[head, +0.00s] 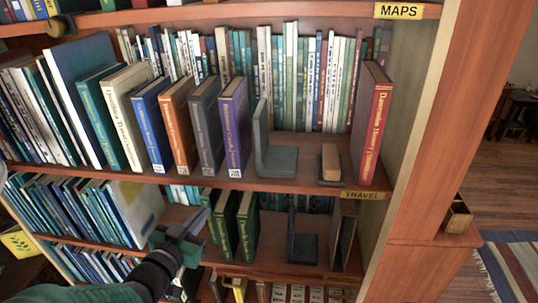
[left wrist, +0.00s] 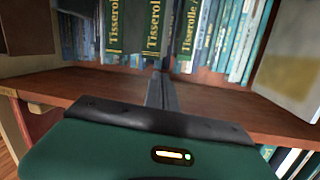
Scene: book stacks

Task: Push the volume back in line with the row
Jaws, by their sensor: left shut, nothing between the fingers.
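Several green volumes stand on the lower shelf. In the head view the right one (head: 247,226) and the one beside it (head: 227,222) show their spines. Another, at their left, is partly behind my gripper. The left wrist view shows three green spines lettered "Tisserolle" (left wrist: 124,28). How far each volume stands out from the others is hard to tell. My left gripper (head: 203,217) is shut and empty, just left of and in front of these volumes. Its fingers (left wrist: 161,80) point toward the spines. I cannot tell whether they touch. My right gripper is not in view.
A dark bookend (head: 301,245) stands right of the green volumes, with bare shelf between. A large pale volume (head: 137,208) is at their left. The shelf board above (head: 260,184) carries a row of larger books, a bookend (head: 273,157) and a red book (head: 372,125).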

